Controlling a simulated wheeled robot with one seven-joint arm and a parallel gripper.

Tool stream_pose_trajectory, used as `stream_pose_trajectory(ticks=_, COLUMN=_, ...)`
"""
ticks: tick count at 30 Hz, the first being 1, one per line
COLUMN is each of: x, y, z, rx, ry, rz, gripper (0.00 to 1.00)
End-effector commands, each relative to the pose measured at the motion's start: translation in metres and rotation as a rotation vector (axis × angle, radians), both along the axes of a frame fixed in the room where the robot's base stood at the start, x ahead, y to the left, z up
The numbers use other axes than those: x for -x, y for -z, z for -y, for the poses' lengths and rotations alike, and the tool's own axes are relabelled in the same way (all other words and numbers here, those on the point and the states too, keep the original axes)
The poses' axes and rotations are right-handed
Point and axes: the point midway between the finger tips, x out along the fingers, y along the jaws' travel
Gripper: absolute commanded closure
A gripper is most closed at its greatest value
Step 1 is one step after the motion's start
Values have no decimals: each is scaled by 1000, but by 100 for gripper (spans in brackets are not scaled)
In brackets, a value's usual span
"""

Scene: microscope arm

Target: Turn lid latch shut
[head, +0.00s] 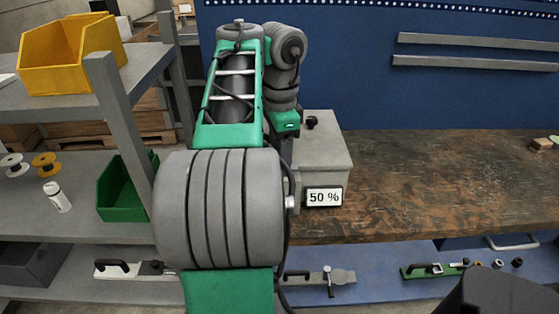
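A grey box (325,158) stands on the workbench just right of my arm, and its left part is hidden behind the arm. A small black knob-like part (311,122) shows at the box's top; I cannot tell whether it is the lid latch or how it is turned. A white sign reading "50 %" (324,197) is at the box's front. My arm fills the middle of the view, and its far end comes down at the box's left side. My gripper is hidden behind the arm, so its fingers and any contact do not show.
The wooden workbench (440,185) is mostly clear to the right, below a blue back panel (380,95). A grey shelf on the left holds a yellow bin (65,65), a green bin (115,195), spools and a white bottle (57,197). Tools lie on the lower shelf.

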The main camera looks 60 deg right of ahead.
Motion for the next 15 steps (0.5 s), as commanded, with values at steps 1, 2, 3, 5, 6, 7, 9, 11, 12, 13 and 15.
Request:
stream_pose_trajectory(ticks=1, x=0, y=-1, z=0, rx=1, ry=-1, rz=1, gripper=43)
stream_pose_trajectory(ticks=2, x=0, y=-1, z=0, rx=0, ry=-1, rz=0, gripper=43)
stream_pose_trajectory(ticks=3, x=0, y=-1, z=0, rx=0, ry=-1, rz=0, gripper=43)
stream_pose_trajectory(ticks=5, x=0, y=-1, z=0, rx=0, ry=-1, rz=0, gripper=48)
stream_pose_trajectory(ticks=6, x=0, y=-1, z=0, rx=0, ry=-2, rz=0, gripper=51)
stream_pose_trajectory(ticks=7, x=0, y=-1, z=0, rx=0, ry=-2, rz=0, gripper=54)
stream_pose_trajectory(ticks=9, x=-1, y=-1, z=0, rx=0, ry=-2, rz=0, gripper=59)
stream_pose_trajectory(ticks=11, x=-1, y=-1, z=0, rx=0, ry=-2, rz=0, gripper=64)
stream_pose_trajectory(ticks=12, x=-1, y=-1, z=0, rx=0, ry=-2, rz=0, gripper=68)
stream_pose_trajectory(ticks=13, x=-1, y=-1, z=0, rx=0, ry=-2, rz=0, gripper=70)
stream_pose_trajectory(ticks=15, x=-1, y=-1, z=0, rx=0, ry=-2, rz=0, gripper=76)
